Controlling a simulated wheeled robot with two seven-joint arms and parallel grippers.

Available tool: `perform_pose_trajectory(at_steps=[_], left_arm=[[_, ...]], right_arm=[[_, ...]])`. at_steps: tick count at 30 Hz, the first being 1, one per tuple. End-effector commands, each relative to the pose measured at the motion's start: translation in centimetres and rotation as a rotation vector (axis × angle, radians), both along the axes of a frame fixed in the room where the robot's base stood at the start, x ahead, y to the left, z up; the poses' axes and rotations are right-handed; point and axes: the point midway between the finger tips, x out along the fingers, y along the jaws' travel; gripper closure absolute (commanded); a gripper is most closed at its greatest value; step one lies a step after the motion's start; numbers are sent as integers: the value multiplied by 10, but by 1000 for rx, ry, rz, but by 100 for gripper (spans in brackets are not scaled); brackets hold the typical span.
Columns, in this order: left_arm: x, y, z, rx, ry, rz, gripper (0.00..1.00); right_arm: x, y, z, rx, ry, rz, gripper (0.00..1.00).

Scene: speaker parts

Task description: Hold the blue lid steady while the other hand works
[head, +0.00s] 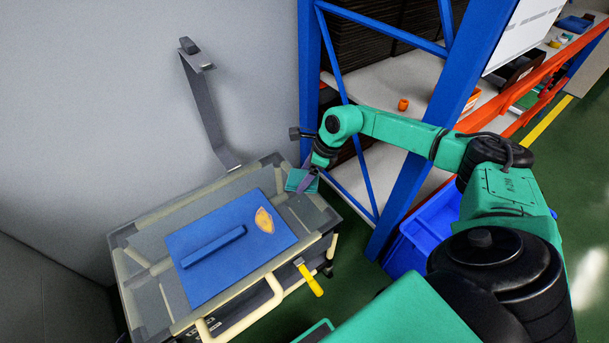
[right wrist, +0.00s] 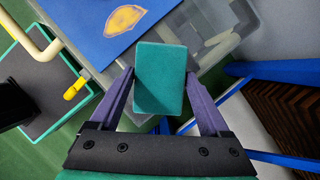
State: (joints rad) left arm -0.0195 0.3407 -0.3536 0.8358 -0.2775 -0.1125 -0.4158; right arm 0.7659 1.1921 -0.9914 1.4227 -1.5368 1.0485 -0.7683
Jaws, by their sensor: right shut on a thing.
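The blue lid (head: 215,262) is a flat blue panel with a raised bar and a yellow shield-shaped mark. It lies on top of the grey cart (head: 143,222). Its marked corner also shows at the top of the right wrist view (right wrist: 88,28). My right gripper (head: 301,182) is beside the cart's far right corner, apart from the lid. It is shut on a teal block (right wrist: 160,80), which sits between its two purple fingers. My left gripper is not in view, and nothing grips the lid.
A yellow-handled tool (head: 309,279) hangs at the cart's near right side by a cream rail. A blue rack post (head: 440,100) and a blue bin (head: 425,240) stand right of the cart. A grey bracket (head: 205,110) rises behind it against the wall.

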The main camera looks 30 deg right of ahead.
Motion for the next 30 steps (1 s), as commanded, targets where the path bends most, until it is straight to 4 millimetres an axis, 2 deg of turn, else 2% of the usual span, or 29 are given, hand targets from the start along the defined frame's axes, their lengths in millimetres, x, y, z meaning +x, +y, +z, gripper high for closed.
perform_pose_trajectory(at_steps=[1,3,8,11,12,14,15,19,23,26,27,29,30], left_arm=[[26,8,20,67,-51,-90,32],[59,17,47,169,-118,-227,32],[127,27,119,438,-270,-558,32],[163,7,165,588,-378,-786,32],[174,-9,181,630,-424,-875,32],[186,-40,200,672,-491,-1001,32],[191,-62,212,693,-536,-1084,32],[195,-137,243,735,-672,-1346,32],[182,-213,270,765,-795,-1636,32],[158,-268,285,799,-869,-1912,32],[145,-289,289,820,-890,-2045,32],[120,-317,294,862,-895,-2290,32],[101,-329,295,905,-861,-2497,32]], right_arm=[[0,0,0,0,0,0,64],[0,0,0,0,0,0,64],[0,0,0,0,0,0,64],[0,0,0,0,0,0,64],[0,0,0,0,0,0,64],[0,0,0,0,0,0,64],[0,0,0,0,0,0,64],[0,0,0,0,0,0,64],[0,0,0,0,0,0,64],[0,0,0,0,0,0,64],[0,0,0,0,0,0,64],[0,0,0,0,0,0,64],[0,0,0,0,0,0,64]])
